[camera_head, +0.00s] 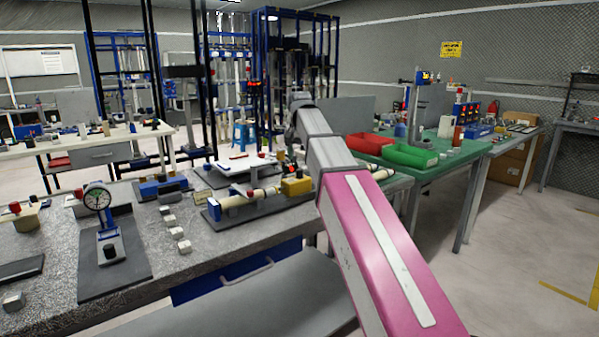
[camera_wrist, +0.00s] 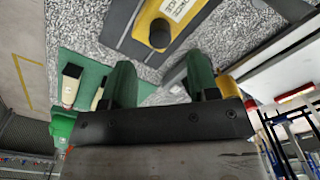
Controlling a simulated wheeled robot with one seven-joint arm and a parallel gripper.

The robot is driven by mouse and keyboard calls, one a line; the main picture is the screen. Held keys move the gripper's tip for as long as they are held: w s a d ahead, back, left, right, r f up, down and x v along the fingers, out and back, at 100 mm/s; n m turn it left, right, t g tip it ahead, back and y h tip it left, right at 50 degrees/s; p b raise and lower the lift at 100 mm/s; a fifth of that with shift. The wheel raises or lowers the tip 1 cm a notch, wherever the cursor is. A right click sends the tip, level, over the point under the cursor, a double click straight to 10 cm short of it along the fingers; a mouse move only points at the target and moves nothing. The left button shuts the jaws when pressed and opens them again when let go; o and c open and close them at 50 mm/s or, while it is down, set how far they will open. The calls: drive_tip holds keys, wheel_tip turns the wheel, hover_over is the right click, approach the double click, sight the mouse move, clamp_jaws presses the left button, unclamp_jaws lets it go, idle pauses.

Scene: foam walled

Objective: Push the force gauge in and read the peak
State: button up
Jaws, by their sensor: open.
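A round dial gauge (camera_head: 98,199) stands upright on a small stand on a dark mat at the left of the grey speckled bench in the head view. Nearer the arm, a long cream cylinder (camera_head: 235,200) and a yellow block (camera_head: 297,186) sit on a dark base. I cannot tell for sure which is the force gauge. In the wrist view, a yellow labelled body (camera_wrist: 172,18) with a black round knob (camera_wrist: 160,34) lies on a dark plate beyond the fingertips. My gripper (camera_wrist: 161,78) is open, its two green fingers apart with nothing between them.
Small light blocks (camera_head: 175,232) stand on the speckled bench (camera_head: 160,270). A green table (camera_head: 455,150) with red (camera_head: 370,143) and green bins (camera_head: 408,155) is behind the arm, at right. The floor at right is clear.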

sight(299, 170)
wheel_tip(299, 170, down, 7)
drive_tip(key=shift+r, duration=0.2)
drive_tip(key=shift+c, duration=0.3)
